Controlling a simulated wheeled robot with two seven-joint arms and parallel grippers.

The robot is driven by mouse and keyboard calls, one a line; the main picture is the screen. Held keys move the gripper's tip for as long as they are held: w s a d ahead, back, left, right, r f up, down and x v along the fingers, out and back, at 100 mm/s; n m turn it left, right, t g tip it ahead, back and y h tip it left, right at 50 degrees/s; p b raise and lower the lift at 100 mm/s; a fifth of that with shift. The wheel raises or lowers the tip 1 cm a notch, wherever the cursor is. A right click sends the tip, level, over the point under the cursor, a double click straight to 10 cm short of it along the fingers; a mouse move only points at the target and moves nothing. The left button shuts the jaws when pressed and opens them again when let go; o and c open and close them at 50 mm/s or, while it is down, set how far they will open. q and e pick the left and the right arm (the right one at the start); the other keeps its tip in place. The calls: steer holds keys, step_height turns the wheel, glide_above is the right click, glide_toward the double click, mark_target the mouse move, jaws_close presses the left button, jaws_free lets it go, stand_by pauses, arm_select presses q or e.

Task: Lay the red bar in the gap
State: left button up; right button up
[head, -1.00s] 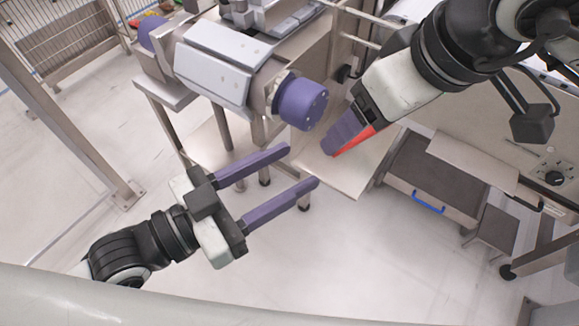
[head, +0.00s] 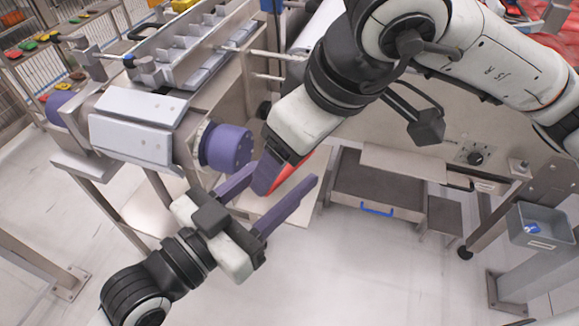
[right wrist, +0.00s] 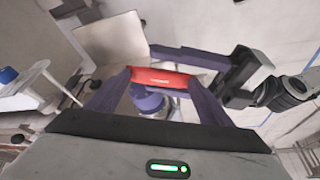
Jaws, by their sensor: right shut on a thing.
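The red bar (head: 293,172) is held by my right gripper (head: 272,175), seen partly behind its purple fingers in the head view. In the right wrist view the bar (right wrist: 165,78) spans crosswise between the two fingertips. My left gripper (head: 286,174) is open and empty, its two long purple fingers pointing up and right toward the bar. In the head view the bar's end overlaps the space between those fingertips; I cannot tell whether they touch. The left gripper also shows just beyond the bar in the right wrist view (right wrist: 174,64). I cannot make out the gap.
A steel machine with a purple round end (head: 226,147) stands close left of the grippers. A divided metal rack (head: 190,45) lies behind it. A drawer with a blue handle (head: 376,209) is to the right, and a grey bin (head: 540,224) at far right. Floor in front is open.

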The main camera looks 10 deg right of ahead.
arm_select(q)
steer(key=shift+x, duration=0.9)
steer(key=shift+s, duration=0.15)
steer(key=c, duration=1.1)
arm_select(e)
steer(key=o, duration=1.1)
steer(key=shift+r, duration=0.1)
